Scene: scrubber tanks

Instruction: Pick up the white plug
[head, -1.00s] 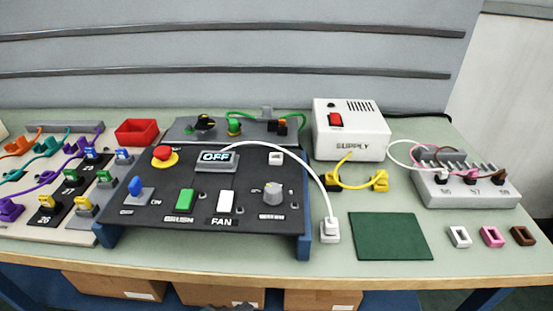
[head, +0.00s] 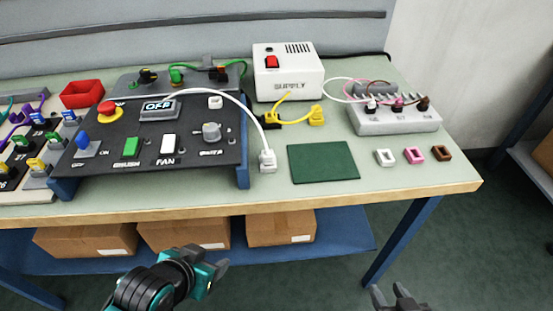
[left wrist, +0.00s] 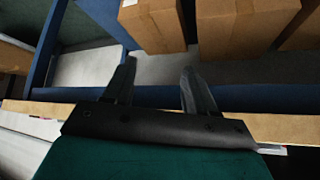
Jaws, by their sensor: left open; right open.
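A white plug (head: 267,160) stands on the green bench top just right of the black control panel. A white cable arches from it to the panel's top. My left gripper (head: 218,272) is open and empty, low in front of the bench and well short of the plug. In the left wrist view the left gripper (left wrist: 158,82) has its fingers apart, with the lower shelf and boxes beyond. My right gripper (head: 398,296) is open at the bottom edge, mostly cut off. Another white plug-like piece (head: 371,104) sits in the grey block (head: 395,123) with a pink and a brown one.
The control panel (head: 190,130) is left of the plug and a dark green mat (head: 323,162) right of it. White, pink and brown rings (head: 414,155) lie at right. Cardboard boxes (head: 185,234) fill the lower shelf.

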